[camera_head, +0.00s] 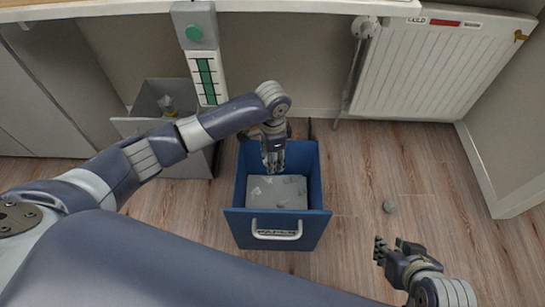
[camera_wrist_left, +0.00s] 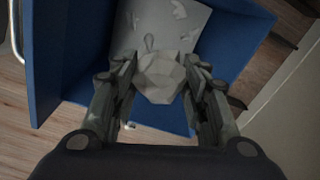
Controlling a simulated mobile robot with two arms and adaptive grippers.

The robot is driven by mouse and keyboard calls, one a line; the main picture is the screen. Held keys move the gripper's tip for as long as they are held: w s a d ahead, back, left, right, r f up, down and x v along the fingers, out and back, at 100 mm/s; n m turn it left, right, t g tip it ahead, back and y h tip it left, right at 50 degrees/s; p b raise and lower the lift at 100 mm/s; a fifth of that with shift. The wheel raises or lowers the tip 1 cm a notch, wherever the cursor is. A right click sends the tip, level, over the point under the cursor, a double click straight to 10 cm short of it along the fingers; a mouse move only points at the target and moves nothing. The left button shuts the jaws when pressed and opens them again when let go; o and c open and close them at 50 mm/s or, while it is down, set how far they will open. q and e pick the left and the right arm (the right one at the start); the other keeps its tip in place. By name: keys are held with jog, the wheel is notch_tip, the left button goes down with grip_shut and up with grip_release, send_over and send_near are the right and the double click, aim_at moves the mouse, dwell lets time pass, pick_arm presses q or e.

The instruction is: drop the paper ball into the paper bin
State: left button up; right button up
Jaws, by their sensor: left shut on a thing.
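The paper bin (camera_head: 237,222) is a blue open-topped box with a white handle and a PAPER label, standing on the floor. Grey-white paper lies inside it. My left gripper (camera_head: 273,168) points down over the bin's opening. In the left wrist view the left gripper (camera_wrist_left: 160,84) is shut on the paper ball (camera_wrist_left: 160,76), a pale crumpled lump, with the blue bin (camera_wrist_left: 90,75) around and below it. In the head view I cannot make out the ball between the fingers. My right gripper (camera_head: 388,246) is open and empty, right of the bin above the floor.
A grey bin (camera_head: 148,127) with some contents stands left of the blue bin. A white radiator (camera_head: 435,65) is at the back right. The wooden floor (camera_head: 420,170) at right is mostly clear.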

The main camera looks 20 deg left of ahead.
dwell(0.3)
pick_arm(q)
jog(key=o, duration=0.8)
jog(key=shift+o, duration=0.2)
notch_tip(320, 180, up, 12)
jog(key=shift+s+f, duration=0.1)
jog(key=shift+f, duration=0.05)
